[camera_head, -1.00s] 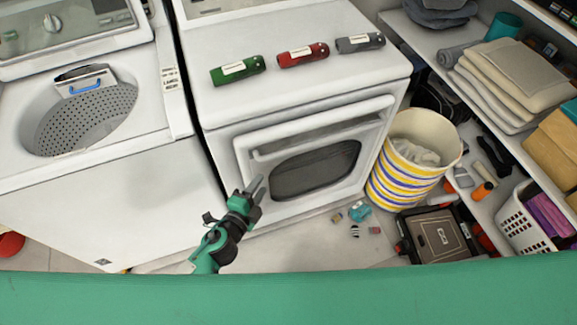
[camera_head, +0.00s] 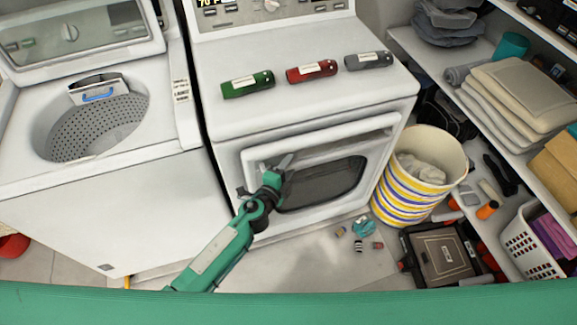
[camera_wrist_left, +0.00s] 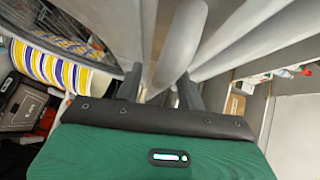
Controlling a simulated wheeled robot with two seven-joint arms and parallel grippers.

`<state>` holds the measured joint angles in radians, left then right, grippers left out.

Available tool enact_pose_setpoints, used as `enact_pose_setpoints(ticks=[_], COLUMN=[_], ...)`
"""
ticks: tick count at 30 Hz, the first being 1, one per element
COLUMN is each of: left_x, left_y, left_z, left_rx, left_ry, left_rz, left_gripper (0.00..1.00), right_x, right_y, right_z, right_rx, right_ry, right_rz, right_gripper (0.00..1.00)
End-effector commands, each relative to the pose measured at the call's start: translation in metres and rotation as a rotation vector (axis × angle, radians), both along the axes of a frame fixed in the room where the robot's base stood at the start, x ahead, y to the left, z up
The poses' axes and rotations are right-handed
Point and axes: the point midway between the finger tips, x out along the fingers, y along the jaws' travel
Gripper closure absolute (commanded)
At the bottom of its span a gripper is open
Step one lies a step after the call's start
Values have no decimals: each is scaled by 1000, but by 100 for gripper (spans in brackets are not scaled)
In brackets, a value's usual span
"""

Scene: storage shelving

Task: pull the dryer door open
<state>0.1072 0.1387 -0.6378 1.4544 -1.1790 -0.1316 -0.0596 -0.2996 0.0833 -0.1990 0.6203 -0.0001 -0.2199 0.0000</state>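The white dryer (camera_head: 300,100) stands in the middle of the head view. Its front door (camera_head: 255,205) has a dark oval window and a pale handle bar (camera_head: 345,138) along its top edge. The door looks shut or nearly so. My left gripper (camera_head: 276,163) is at the left end of the handle bar, with its fingers apart. In the left wrist view, a pale bar (camera_wrist_left: 180,45) runs between the two dark fingers of the left gripper (camera_wrist_left: 160,90). I cannot tell whether the fingers touch it. My right gripper is not in view.
A striped basket (camera_head: 405,198) stands close to the dryer's right side. Small items (camera_head: 363,228) and a dark case (camera_head: 440,255) lie on the floor in front. A washer (camera_head: 120,210) is at the left. Green, red and grey bottles (camera_head: 312,71) lie on the dryer.

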Motion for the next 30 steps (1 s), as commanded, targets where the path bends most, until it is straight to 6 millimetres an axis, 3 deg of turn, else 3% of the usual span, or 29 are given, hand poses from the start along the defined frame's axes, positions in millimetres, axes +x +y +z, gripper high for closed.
enact_pose_setpoints(ticks=[11,17,25,30], left_x=[5,5,2,-11], left_y=[-2,-2,-3,-6], left_z=[-1,-1,-2,-4], left_rx=[0,0,0,-2], left_ry=[1,1,1,3], left_rz=[0,0,2,23], left_gripper=[61,100,100,100], right_x=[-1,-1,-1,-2], right_y=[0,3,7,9], right_z=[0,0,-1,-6], right_rx=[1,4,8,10], right_ry=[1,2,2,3], right_rz=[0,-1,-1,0], right_gripper=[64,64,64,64])
